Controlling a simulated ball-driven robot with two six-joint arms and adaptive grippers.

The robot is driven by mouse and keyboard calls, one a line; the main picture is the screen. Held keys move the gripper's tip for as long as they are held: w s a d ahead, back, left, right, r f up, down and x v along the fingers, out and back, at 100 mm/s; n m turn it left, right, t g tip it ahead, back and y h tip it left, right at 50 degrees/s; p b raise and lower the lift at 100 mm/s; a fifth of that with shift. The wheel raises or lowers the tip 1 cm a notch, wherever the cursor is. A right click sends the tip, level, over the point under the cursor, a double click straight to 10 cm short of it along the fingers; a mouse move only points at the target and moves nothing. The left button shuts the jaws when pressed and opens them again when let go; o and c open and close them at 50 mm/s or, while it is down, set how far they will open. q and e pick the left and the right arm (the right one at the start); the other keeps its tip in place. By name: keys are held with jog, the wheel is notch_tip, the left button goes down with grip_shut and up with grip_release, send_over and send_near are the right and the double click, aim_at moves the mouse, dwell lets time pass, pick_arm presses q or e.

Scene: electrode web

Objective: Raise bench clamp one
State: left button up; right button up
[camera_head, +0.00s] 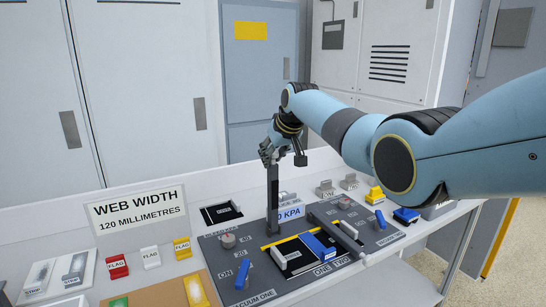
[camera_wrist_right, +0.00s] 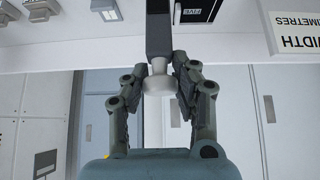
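A dark upright lever (camera_head: 272,200) rises from the bench panel beside the black plate; I take it as bench clamp one, though no label on it is readable. My right gripper (camera_head: 272,152) is at its top end. In the right wrist view the lever's dark bar (camera_wrist_right: 159,30) ends in a pale round knob (camera_wrist_right: 158,84). The lever's top is partly hidden by the gripper in the head view. My left gripper is not in view.
The grey panel (camera_head: 222,262) carries a blue switch (camera_head: 243,274) labelled vacuum one, a blue block (camera_head: 318,246) and white bars. A web width sign (camera_head: 137,211) and coloured flag blocks stand left. Cabinets (camera_head: 140,85) stand behind the bench.

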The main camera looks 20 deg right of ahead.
jog(key=o, duration=0.6)
jog(key=shift+w+r, duration=0.1)
jog(key=shift+w, duration=0.05)
jog(key=v, duration=1.2)
